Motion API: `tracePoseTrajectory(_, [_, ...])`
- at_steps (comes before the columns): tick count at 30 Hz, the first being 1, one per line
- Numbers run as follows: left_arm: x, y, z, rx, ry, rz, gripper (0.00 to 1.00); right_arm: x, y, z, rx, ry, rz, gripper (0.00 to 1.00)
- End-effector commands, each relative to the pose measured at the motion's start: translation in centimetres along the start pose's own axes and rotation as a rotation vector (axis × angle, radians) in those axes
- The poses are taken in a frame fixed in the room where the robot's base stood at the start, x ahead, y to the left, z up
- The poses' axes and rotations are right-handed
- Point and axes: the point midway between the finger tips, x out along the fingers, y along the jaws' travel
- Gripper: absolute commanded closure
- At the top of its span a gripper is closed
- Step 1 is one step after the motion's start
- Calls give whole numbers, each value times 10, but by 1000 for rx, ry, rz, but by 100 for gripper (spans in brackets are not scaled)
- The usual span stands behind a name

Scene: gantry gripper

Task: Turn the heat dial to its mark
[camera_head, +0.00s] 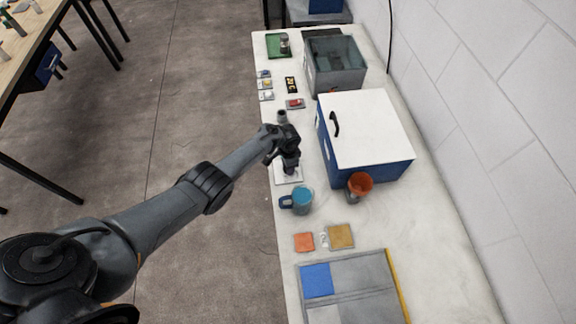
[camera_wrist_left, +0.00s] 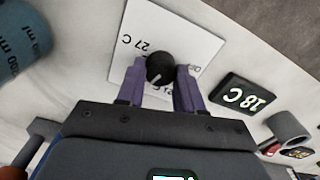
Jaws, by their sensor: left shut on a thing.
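The heat dial is a round black knob (camera_wrist_left: 160,66) with a pale pointer line, on a white plate (camera_wrist_left: 180,28). The plate carries "27 C" on its left, a partly hidden "21 C" near the gripper, and a small unclear label on the right. The pointer line aims toward the gripper, a little left. My left gripper (camera_wrist_left: 160,76) is shut on the knob, one purple finger on each side. In the head view my left gripper (camera_head: 289,166) is over the white plate (camera_head: 284,180) and hides the knob. A black display (camera_wrist_left: 247,97) beside the plate reads "18 C". My right gripper is not in view.
A blue mug (camera_head: 302,199) stands just in front of the plate. A blue box with a white lid (camera_head: 370,125) stands close on the right, an orange cup (camera_head: 359,185) by its corner. A grey cylinder (camera_head: 282,116) stands behind the gripper.

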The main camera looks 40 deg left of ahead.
Motion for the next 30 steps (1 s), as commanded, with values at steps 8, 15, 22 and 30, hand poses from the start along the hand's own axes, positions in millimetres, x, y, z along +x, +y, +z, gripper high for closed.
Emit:
tracePoseTrajectory(8, [1, 0, 1, 263, -2, -1, 94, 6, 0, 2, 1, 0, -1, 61])
tracePoseTrajectory(15, [1, 0, 1, 491, -1, -2, 94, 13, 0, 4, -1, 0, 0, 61])
tracePoseTrajectory(22, [2, 0, 1, 709, -2, -1, 94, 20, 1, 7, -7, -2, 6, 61])
tracePoseTrajectory(30, [2, 1, 2, 950, -2, -1, 94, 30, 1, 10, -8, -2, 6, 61])
